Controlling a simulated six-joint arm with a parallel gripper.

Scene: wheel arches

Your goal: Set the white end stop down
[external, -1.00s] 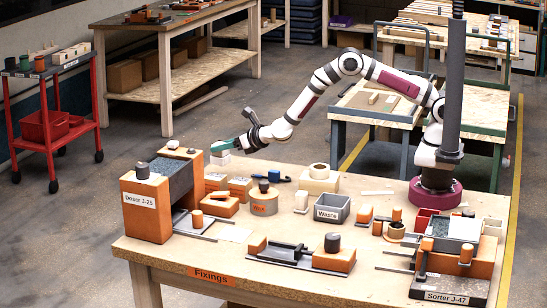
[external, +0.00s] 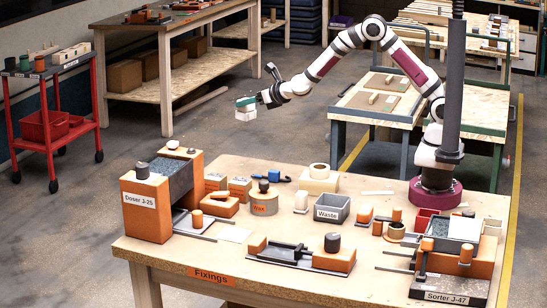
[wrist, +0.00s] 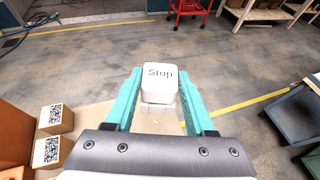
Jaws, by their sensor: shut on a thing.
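The white end stop (wrist: 159,83) is a small block lettered "Stop", gripped between the teal fingers of my gripper (wrist: 160,100) in the wrist view. In the external view my gripper (external: 246,101) holds the white end stop (external: 245,114) in the air, well above the back edge of the table (external: 340,172). Nothing shows under the block but open space down to the floor and table edge. The gripper is shut on it.
The table holds a Doser J-25 (external: 146,208) at left, a grey Waste bin (external: 332,209), a Sorter J-47 (external: 455,270) at right and several orange blocks. Two blocks with printed codes (wrist: 54,118) show at lower left in the wrist view.

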